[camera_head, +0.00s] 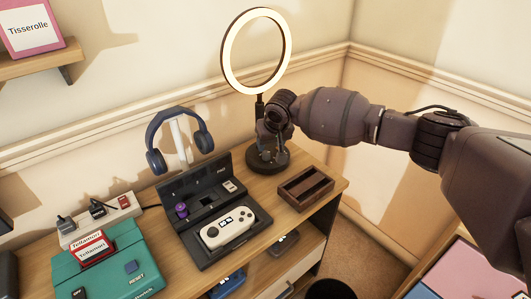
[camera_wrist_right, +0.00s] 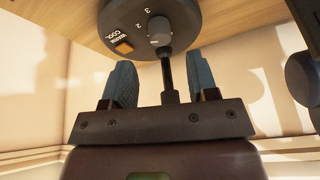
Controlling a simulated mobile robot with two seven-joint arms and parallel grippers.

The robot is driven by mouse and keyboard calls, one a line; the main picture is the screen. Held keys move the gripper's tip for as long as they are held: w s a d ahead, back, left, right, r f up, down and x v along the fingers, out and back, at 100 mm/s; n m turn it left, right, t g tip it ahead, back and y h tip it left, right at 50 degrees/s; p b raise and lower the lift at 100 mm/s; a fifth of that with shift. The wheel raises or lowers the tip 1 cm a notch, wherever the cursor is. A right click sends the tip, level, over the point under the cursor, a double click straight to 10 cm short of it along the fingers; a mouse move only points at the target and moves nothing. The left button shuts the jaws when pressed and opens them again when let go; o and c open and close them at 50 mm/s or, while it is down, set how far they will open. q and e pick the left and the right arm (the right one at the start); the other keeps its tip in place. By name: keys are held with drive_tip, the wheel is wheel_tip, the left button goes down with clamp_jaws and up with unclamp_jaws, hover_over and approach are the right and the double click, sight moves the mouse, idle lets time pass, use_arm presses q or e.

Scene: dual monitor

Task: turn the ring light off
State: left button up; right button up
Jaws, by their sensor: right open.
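The ring light (camera_head: 227,52) stands at the back of the desk, its ring pale and bright, as if lit. Its round dark base (camera_head: 283,162) is partly hidden by my right gripper (camera_head: 268,138), which is beside the stem just above the base. In the right wrist view the base (camera_wrist_right: 185,18) appears upside down, with a grey knob (camera_wrist_right: 160,30), an orange switch (camera_wrist_right: 123,46) marked WARM/COOL, and numbers. My right gripper (camera_wrist_right: 161,78) is open, its blue fingers apart. The stem (camera_wrist_right: 169,80) shows between them, apart from both. My left gripper is not in view.
A dark wooden tray (camera_head: 306,187) sits right of the base. A headphone stand with blue headphones (camera_head: 157,161) and an open console case with a white handheld (camera_head: 228,228) stand left. A teal console (camera_head: 120,265) is front left. Walls close in behind.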

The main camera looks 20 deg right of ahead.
sight(267, 152)
drive_tip(key=b+x, duration=0.1)
drive_tip(key=x, duration=0.4)
drive_tip(key=shift+f, duration=0.2)
drive_tip(key=shift+w+f+b, duration=0.15)
drive_tip(key=shift+f+b, duration=0.1)
drive_tip(key=shift+b, duration=0.05)
drive_tip(key=shift+r, duration=0.1)
drive_tip(key=c, duration=0.9)
